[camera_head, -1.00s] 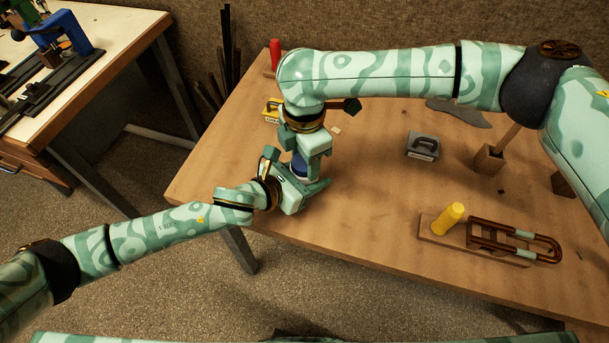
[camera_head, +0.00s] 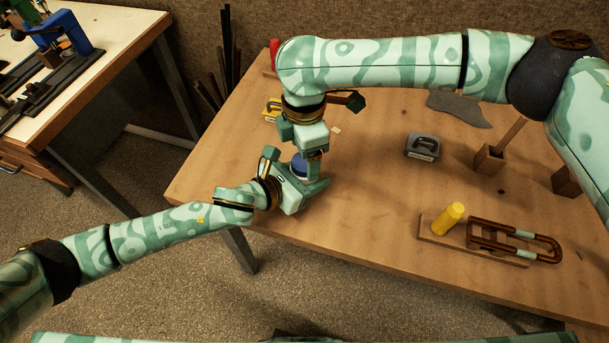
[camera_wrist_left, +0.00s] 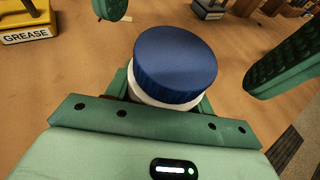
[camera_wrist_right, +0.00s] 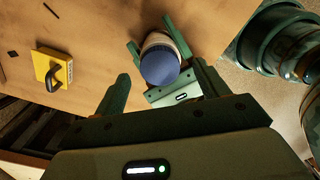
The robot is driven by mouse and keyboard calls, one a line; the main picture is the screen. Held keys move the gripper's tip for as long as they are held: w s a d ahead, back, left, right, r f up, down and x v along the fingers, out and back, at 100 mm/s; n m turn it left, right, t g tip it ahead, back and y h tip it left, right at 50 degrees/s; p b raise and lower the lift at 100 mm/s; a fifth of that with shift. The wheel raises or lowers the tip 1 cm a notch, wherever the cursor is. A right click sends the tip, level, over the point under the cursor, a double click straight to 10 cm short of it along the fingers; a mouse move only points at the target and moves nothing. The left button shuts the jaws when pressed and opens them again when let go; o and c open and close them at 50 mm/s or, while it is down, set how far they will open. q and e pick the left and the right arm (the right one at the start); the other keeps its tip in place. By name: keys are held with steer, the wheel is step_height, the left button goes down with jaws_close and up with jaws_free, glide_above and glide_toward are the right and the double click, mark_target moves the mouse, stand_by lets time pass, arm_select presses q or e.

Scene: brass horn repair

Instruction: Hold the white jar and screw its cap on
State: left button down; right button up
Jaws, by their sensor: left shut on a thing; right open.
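The white jar (camera_wrist_left: 165,98) stands upright with the blue cap (camera_wrist_left: 176,62) sitting on its top. In the head view the blue cap (camera_head: 299,167) shows between my two hands, and the jar is mostly hidden there. My left gripper (camera_head: 308,184) is shut around the jar low on its side. In the right wrist view the jar (camera_wrist_right: 160,40) sits between the left gripper's fingers, with the cap (camera_wrist_right: 160,67) facing the camera. My right gripper (camera_wrist_right: 160,88) is open above the cap, its fingers apart on either side and not touching it. Whether the cap is threaded on cannot be told.
A yellow grease block (camera_wrist_right: 52,70) lies beside the jar. On the wooden table (camera_head: 370,200) stand a grey handled block (camera_head: 422,146), a yellow cylinder (camera_head: 447,218) on a board, and a brass slide (camera_head: 515,240). The table's front left edge is close to my left gripper.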

step_height(320, 180, up, 3)
steer(key=shift+f, duration=0.3)
steer(key=shift+c, duration=0.2)
steer(key=shift+s+a+r+n+g+y, duration=0.35)
steer(key=shift+s+a, duration=0.25)
steer(key=shift+a, duration=0.25)
steer(key=r+n, duration=0.1)
steer(key=d+r+n, duration=0.1)
steer(key=n, duration=0.1)
steer(key=w+r+n, duration=0.1)
steer(key=n, duration=0.1)
steer(key=shift+w+d, duration=0.1)
steer(key=shift+d, duration=0.25)
steer(key=shift+f, duration=4)
